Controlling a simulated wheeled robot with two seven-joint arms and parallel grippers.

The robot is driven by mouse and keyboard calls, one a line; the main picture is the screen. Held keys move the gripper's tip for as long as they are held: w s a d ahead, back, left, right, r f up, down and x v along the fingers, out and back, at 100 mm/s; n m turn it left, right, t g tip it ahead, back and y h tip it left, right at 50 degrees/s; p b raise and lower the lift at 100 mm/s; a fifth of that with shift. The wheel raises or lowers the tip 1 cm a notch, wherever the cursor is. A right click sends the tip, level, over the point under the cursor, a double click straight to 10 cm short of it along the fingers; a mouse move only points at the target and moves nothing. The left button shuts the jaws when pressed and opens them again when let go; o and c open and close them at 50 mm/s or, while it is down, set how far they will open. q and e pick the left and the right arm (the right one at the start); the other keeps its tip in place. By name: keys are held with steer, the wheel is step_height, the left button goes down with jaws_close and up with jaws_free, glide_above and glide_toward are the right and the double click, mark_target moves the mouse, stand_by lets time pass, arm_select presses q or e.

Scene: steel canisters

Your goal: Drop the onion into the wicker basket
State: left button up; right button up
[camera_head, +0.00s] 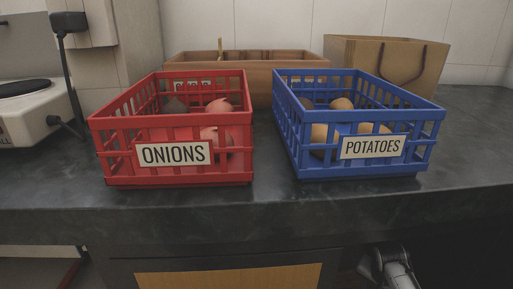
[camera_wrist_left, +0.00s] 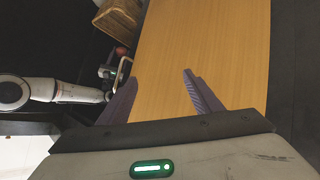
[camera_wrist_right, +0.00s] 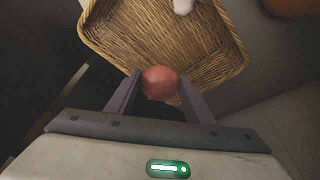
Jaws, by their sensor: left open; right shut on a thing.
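In the right wrist view a reddish onion (camera_wrist_right: 160,82) sits between the fingers of my right gripper (camera_wrist_right: 158,92), which is shut on it. The wicker basket (camera_wrist_right: 205,62) lies beyond the onion, and the onion overlaps its near edge in the picture. I cannot tell the height between them. The basket also shows at the top of the left wrist view (camera_wrist_left: 122,18). My left gripper (camera_wrist_left: 160,80) is open and empty, facing a plain wooden panel (camera_wrist_left: 200,40). Neither gripper's fingers show in the head view.
A red crate (camera_head: 174,181) labelled ONIONS and a blue crate (camera_head: 355,172) labelled POTATOES stand on the dark counter (camera_head: 275,196). A wooden crate (camera_head: 262,82) and a paper bag (camera_head: 352,55) stand behind. A white object (camera_wrist_right: 183,6) shows inside the basket's far part.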

steer(key=o, duration=1.2)
arm_select(q)
steer(key=shift+r, duration=0.1)
arm_select(e)
steer(key=shift+r, duration=0.1)
steer(key=p+v, duration=0.4)
steer(key=v, duration=0.2)
steer(key=shift+r+p, duration=0.1)
steer(key=shift+p, duration=0.2)
arm_select(q)
steer(key=a+f+y+p, duration=0.1)
steer(key=s+a+y+p, duration=0.1)
steer(key=a+p, duration=0.1)
steer(key=a+f+p, duration=0.1)
steer(key=shift+s+a+f+n+g+y, duration=0.2)
steer(key=shift+a+f+n+g+y, duration=0.1)
steer(key=shift+a+f+g+y, duration=0.1)
arm_select(e)
steer(key=s+a, duration=0.2)
steer(key=s+a+f, duration=0.1)
steer(key=s+a, duration=0.5)
steer(key=shift+s+a+f, duration=0.15)
steer(key=shift+a, duration=0.05)
